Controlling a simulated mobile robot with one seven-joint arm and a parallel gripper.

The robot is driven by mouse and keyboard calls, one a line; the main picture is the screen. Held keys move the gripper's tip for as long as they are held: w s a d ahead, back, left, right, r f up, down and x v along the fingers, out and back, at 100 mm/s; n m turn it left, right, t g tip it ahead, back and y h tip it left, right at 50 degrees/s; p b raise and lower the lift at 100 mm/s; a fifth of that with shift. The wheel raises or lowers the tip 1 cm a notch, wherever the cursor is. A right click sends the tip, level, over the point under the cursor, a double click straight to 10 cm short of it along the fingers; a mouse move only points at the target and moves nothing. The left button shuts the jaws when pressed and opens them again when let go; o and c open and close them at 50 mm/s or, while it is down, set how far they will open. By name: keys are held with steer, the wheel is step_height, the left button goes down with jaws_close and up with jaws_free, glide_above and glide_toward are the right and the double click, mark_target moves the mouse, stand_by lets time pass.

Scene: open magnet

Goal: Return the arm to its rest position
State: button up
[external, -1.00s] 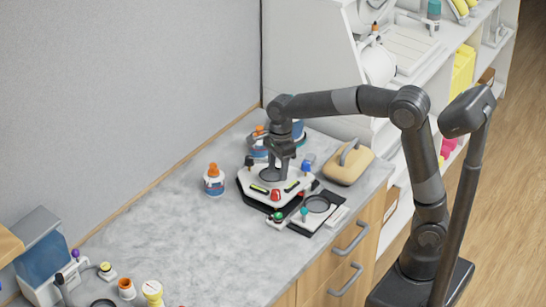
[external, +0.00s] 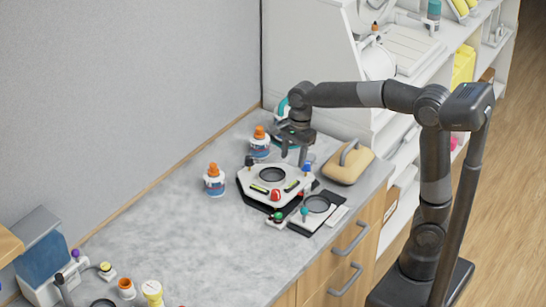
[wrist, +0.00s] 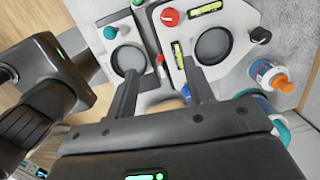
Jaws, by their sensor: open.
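My gripper (external: 294,160) is open and empty, pointing down above the far side of a white angular device (external: 250,192) on the grey countertop. The device has a round dark recess, a red knob, a black knob, a blue knob and green level vials. In the wrist view my two fingers (wrist: 160,72) are spread with nothing between them. The device (wrist: 236,20) shows beyond them, its recess beyond the right finger. My arm stretches left from its column over the counter, bent at the elbow, with the wrist hanging down.
A smaller plate with a round dark pad (external: 317,204) sits in front of the device. Orange-capped jars stand left (external: 214,182) and behind (external: 260,146). A white shelf (external: 345,75) stands behind. The counter's middle is clear.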

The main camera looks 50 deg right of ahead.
steer(key=s+d+n+t, duration=0.2)
steer(key=s+d+n, duration=0.2)
steer(key=s+n, duration=0.5)
steer(key=s+d+n+t+h, duration=0.1)
steer(key=s+d+n, duration=0.3)
steer(key=s+n, duration=0.5)
steer(key=s+t, duration=0.1)
steer(key=s, duration=0.2)
steer(key=shift+s+d+n+t, duration=0.2)
steer(key=shift+s+n+t, duration=0.1)
steer(key=shift+t, duration=0.1)
